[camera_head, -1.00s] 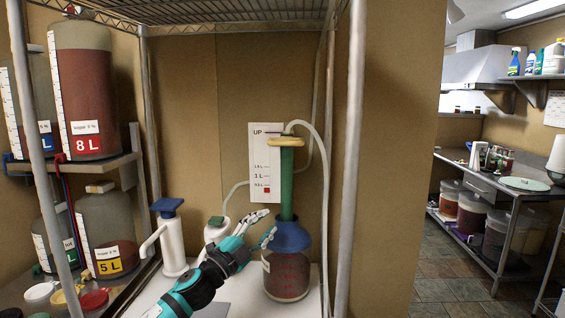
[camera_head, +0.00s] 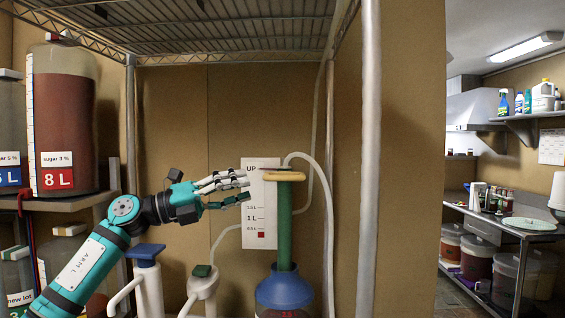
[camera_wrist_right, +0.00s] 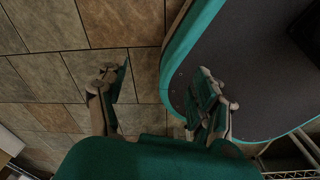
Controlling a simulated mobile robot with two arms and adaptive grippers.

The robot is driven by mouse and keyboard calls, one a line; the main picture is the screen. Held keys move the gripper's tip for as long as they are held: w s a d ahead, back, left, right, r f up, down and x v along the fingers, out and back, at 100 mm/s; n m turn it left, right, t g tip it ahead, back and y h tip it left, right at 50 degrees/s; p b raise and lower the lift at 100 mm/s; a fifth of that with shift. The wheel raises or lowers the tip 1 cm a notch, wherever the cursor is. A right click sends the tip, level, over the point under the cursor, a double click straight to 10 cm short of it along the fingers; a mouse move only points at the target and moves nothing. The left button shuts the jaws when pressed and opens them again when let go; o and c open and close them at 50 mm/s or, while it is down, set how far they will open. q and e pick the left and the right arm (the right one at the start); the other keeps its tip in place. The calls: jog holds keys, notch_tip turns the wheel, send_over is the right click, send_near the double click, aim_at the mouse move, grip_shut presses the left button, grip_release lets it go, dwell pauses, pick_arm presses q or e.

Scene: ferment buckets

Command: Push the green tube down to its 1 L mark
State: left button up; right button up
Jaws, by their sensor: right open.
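The green tube (camera_head: 285,225) stands upright in the blue collar (camera_head: 284,287) of a bottle whose body is mostly below the head view. A tan cap (camera_head: 285,176) tops the tube, slightly below the level of the UP mark. Behind it a white scale card (camera_head: 260,208) shows UP at the top, 1 L lower down and a red square near the bottom. My left gripper (camera_head: 249,189) is left of the tube's top, fingertips pointing right, apart from the cap and holding nothing visible. My right gripper (camera_wrist_right: 160,90) is open and empty over a tiled floor.
A pump bottle with a blue top (camera_head: 146,255) and a white bottle with a green cap (camera_head: 203,278) stand at left. A large 8 L jar (camera_head: 65,120) sits on a side shelf. A hose (camera_head: 328,200) loops right of the tube. A rack post (camera_head: 370,160) stands further right.

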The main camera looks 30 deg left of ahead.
aim_at(283, 179)
pick_arm(q)
jog(key=p+x, duration=0.4)
jog(key=x, duration=0.5)
jog(key=shift+w+d+r, duration=0.1)
jog(key=shift+w+d, duration=0.2)
jog(key=shift+w, duration=0.1)
jog(key=c, duration=0.7)
grip_shut()
